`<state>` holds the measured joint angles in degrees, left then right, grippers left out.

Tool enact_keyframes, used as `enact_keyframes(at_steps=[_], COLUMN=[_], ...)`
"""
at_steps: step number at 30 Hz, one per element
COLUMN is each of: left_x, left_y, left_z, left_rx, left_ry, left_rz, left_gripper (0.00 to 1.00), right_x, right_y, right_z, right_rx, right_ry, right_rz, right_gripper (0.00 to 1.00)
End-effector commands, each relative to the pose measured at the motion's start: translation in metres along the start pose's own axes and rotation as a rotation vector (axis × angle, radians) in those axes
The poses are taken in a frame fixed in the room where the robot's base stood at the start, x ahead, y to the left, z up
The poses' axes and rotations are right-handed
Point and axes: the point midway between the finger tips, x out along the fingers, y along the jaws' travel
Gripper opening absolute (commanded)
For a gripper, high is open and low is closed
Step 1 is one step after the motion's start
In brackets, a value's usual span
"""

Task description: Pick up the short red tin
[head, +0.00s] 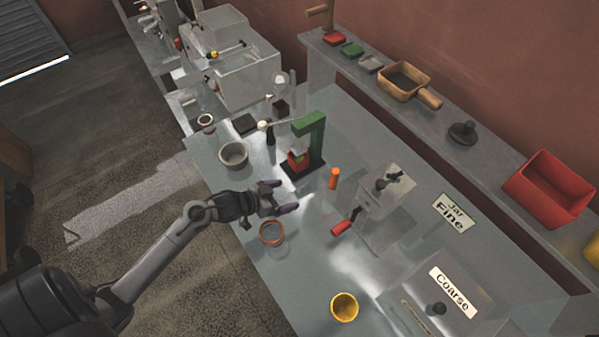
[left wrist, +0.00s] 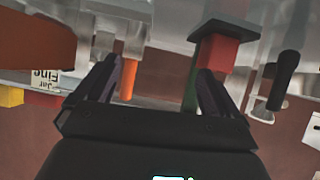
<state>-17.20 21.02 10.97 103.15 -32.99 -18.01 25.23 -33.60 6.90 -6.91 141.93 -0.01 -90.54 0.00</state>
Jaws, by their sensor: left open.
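A short, round, open-topped reddish tin (head: 271,233) stands on the metal bench, just below my left gripper in the head view. A large orange-red shape (left wrist: 37,40) at the upper left of the left wrist view looks like its side, though I cannot be sure. My left gripper (head: 283,196) is open and empty above the bench, its fingers pointing right. In the left wrist view its two fingers (left wrist: 155,85) stand apart with nothing held between them. My right gripper is not in view.
A slim orange cylinder (head: 334,178) stands ahead of the fingers. A green press (head: 316,135) holds a red block (head: 298,160). A grey bowl (head: 234,155) lies behind, a yellow cup (head: 344,307) in front. A red-handled grinder (head: 385,190) stands to the right.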

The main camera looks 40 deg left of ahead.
Motion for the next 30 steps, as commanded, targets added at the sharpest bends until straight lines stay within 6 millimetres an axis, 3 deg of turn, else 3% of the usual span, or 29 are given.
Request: enact_keyframes(at_steps=[1,3,6,10,16,24,30], left_x=[0.019,0.027,0.035,0.039,0.048,0.083,0.095], left_y=[-0.028,-0.056,-0.087,-0.112,-0.127,-0.128,-0.128], left_z=[0.015,0.013,0.006,-0.005,-0.017,-0.025,-0.026], left_rx=[0.005,0.008,0.015,0.029,0.040,0.040,0.043], left_ry=[0.034,0.074,0.118,0.154,0.176,0.179,0.176], left_rz=[0.001,0.004,-0.003,-0.018,-0.032,-0.034,-0.034], left_gripper=[0.96,0.96,0.96,0.96,0.96,0.96,0.96], right_x=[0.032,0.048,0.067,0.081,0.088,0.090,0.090], right_y=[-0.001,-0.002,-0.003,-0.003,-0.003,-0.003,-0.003], right_z=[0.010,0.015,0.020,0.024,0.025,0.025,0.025], right_rx=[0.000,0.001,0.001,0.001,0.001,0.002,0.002], right_ry=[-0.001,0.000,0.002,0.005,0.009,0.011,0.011], right_rz=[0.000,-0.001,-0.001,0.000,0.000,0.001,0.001], right_gripper=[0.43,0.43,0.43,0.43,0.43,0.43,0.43])
